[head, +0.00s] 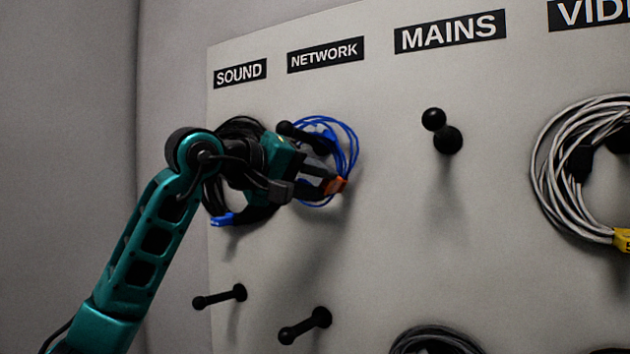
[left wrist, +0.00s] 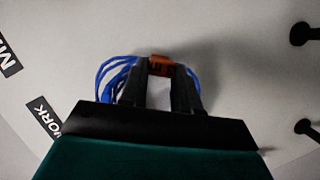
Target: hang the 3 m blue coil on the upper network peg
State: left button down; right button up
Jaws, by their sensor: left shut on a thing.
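The blue coil (head: 352,140) is at the upper network peg (head: 290,129), under the NETWORK label (head: 325,54). The peg's knob sticks out in front of the coil's upper left, and the peg appears to pass through the loop; my arm hides part of this. My left gripper (head: 334,186) is shut on the coil at its orange tag (head: 341,184), at the lower right of the loop. The left wrist view shows the orange tag (left wrist: 161,65) at the fingertips (left wrist: 162,76), with blue strands (left wrist: 115,75) either side. The length on the tag is unreadable. My right gripper is not in view.
A black coil (head: 213,195) with a blue tag hangs under SOUND, close behind my left wrist. The lower sound peg (head: 220,297), lower network peg (head: 305,326) and upper mains peg (head: 442,130) are bare. A grey-white coil (head: 545,175) hangs at right; a dark coil (head: 435,335) shows below.

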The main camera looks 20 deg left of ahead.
pick_arm(q)
jog(key=shift+f, duration=0.15)
jog(key=c, duration=0.7)
grip_release()
jog(key=shift+c, duration=0.2)
